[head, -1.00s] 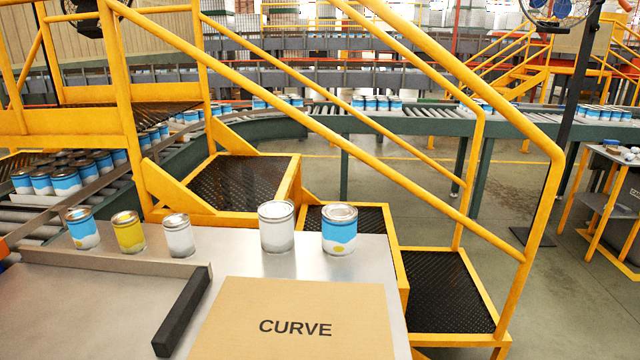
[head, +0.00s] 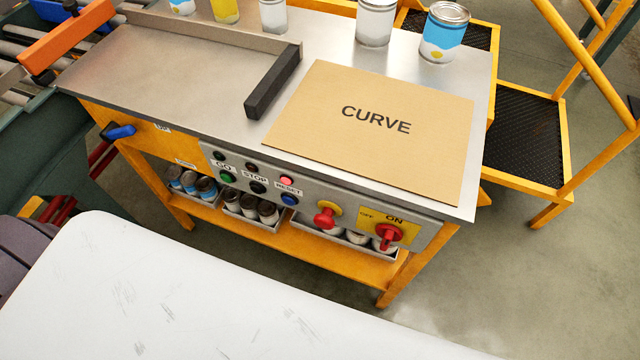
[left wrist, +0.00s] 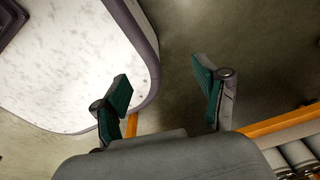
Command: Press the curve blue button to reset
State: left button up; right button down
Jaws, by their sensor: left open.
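The blue button (head: 289,200) sits on the grey control panel (head: 240,183) on the front of the curve station, under the RESET label (head: 288,189) and a lit pinkish lamp (head: 286,181). A black button (head: 258,187) by the STOP label and a green button (head: 227,177) by the GO label are to its left. My left gripper (left wrist: 163,80) shows in the left wrist view, open and empty, with bare floor between its fingers. Neither gripper shows in the head view, and the blue button is not visible in the left wrist view.
A red knob (head: 325,217) and a red ON/OFF switch (head: 389,237) are right of the blue button. A blue-tipped lever (head: 121,132) juts out at the left. The CURVE cardboard sign (head: 350,166) lies on the metal tabletop (head: 190,75). Paint cans stand behind it.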

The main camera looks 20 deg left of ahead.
aim_at(288, 201)
jog(key=u, duration=0.9)
